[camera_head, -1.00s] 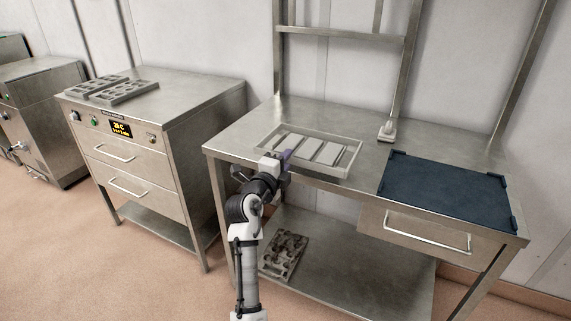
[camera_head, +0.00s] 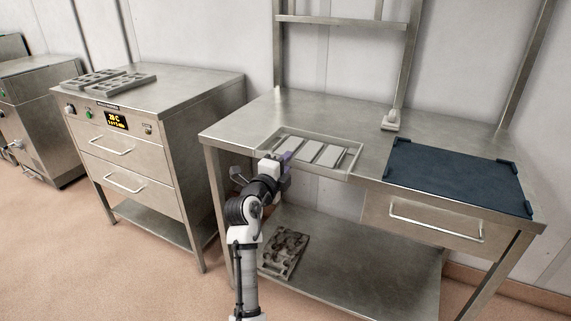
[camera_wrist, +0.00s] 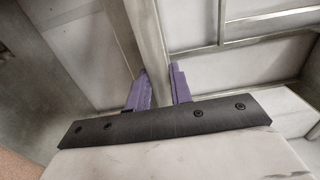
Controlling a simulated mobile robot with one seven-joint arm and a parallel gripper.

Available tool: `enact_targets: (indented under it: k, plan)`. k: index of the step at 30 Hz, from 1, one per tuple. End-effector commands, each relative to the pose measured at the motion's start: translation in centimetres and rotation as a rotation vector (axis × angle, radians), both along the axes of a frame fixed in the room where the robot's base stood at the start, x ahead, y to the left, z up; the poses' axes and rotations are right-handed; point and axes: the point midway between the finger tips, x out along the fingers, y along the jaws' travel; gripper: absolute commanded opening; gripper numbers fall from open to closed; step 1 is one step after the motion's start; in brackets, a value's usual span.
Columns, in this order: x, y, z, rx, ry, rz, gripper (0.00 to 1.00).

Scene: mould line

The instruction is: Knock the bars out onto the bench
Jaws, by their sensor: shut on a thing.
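A grey tray-like mould (camera_head: 352,164) lies level at the bench's front edge, its near side at or slightly over that edge. Several pale flat bars (camera_head: 327,156) lie side by side in it. My gripper (camera_head: 284,161) is at the mould's near left part. In the wrist view its purple fingers (camera_wrist: 159,88) are shut on a narrow grey wall of the mould (camera_wrist: 149,45), with pale surfaces on both sides. The bench (camera_head: 240,125) is bare metal around the mould. I cannot tell whether the mould touches the bench.
A dark blue mat (camera_head: 455,175) with raised corners covers the bench's right part. A small device (camera_head: 391,121) stands by the rear post. A mould-like plate (camera_head: 284,254) lies on the lower shelf. Two grey moulds (camera_head: 122,84) lie on the drawer cabinet (camera_head: 185,85) at left.

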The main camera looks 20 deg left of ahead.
Motion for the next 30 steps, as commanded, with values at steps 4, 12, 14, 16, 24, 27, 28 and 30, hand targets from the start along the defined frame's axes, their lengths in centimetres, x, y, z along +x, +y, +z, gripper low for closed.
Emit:
enact_targets:
  k: [4, 12, 14, 16, 24, 27, 28, 30]
  plan:
    - [0.0, 0.0, 0.5, 0.000, -0.003, 0.000, 0.00]
    - [0.0, 0.0, 2.0, 0.001, -0.004, 0.001, 0.00]
    - [0.0, 0.0, 2.3, 0.001, -0.004, 0.001, 0.00]
    - [0.0, 0.0, 2.6, 0.001, -0.004, 0.001, 0.00]
    - [0.0, 0.0, 3.7, 0.001, -0.005, 0.001, 0.00]
    - [0.0, 0.0, 3.7, 0.000, -0.004, 0.001, 0.00]
    - [0.0, 0.0, 3.6, 0.000, -0.004, 0.001, 0.00]
    - [0.0, 0.0, 3.6, 0.000, -0.004, 0.001, 0.00]
